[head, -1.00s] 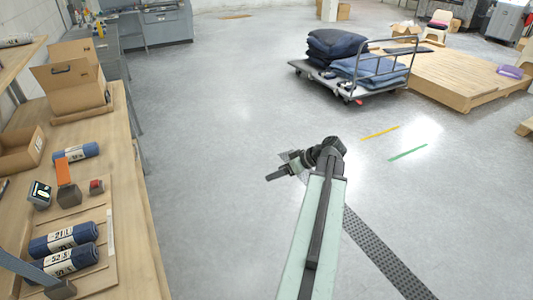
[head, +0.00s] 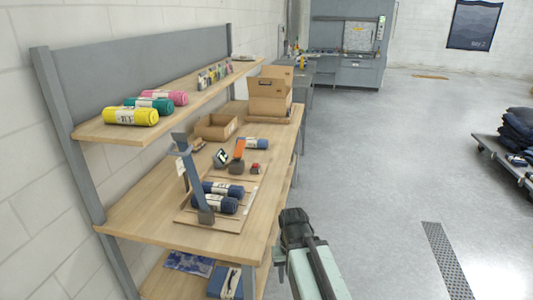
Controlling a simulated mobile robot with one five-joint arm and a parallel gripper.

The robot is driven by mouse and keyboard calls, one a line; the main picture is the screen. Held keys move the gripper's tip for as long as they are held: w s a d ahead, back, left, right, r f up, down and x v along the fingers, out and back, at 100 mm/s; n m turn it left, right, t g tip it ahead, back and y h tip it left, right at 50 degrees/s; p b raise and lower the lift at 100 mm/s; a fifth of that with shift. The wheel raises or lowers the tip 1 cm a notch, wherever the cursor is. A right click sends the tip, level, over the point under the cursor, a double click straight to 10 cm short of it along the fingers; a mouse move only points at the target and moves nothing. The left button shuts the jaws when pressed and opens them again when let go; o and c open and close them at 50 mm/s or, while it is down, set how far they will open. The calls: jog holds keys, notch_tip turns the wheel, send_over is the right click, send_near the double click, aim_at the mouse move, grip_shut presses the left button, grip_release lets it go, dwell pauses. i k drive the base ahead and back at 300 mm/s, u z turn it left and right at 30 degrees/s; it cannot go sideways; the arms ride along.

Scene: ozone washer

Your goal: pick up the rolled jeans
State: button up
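Two blue rolled jeans with white printed bands lie side by side on a wooden board on the workbench: the rear roll (head: 229,188) and the front roll (head: 227,205). A third blue roll (head: 258,144) lies farther back on the bench, partly behind an orange-topped stand. My arm rises from the bottom of the head view, and its dark end (head: 293,228) is right of the bench's front edge, apart from the rolls. I cannot make out the gripper's fingers or anything held in them.
A grey post tool (head: 190,175) leans beside the two rolls. Yellow, green and pink rolls (head: 131,116) lie on the upper shelf (head: 105,131). Cardboard boxes (head: 268,97) stand at the bench's back. A loaded cart (head: 485,145) is at far right. The floor between is clear.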

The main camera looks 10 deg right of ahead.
aim_at(255, 142)
jog(key=z, duration=2.25)
jog(key=i, duration=3.35)
jog(key=u, duration=4.65)
jog(key=i, duration=1)
jog(key=z, duration=0.05)
